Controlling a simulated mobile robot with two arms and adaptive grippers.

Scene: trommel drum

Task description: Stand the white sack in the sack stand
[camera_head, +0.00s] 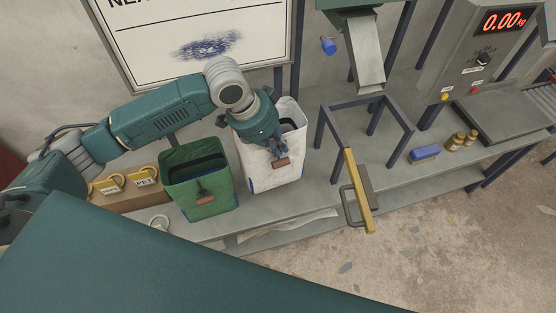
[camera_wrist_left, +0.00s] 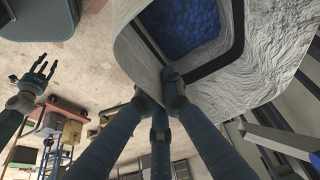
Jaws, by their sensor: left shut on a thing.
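The white sack (camera_head: 268,168) is upright at the bench, left of the sack stand, with a brown handle on its front. I cannot tell whether its bottom touches the bench. My left gripper (camera_head: 274,148) is shut on the sack's front rim near the handle. In the left wrist view, the fingers (camera_wrist_left: 168,88) meet the rim of the sack (camera_wrist_left: 275,50), and blue pieces (camera_wrist_left: 190,22) lie inside. The sack stand (camera_head: 363,103), a dark blue frame, is empty below the metal chute. My right gripper (camera_wrist_left: 38,72) is open and empty, away from the sack.
A green sack (camera_head: 205,198) stands close on the left. Yellow-labelled tags (camera_head: 107,185) lie on a wooden block. A yellow bar (camera_head: 358,190) with a dark handle juts out at the stand's front. A blue box (camera_head: 425,153) and brass weights (camera_head: 457,142) are right, beside the scale (camera_head: 510,110).

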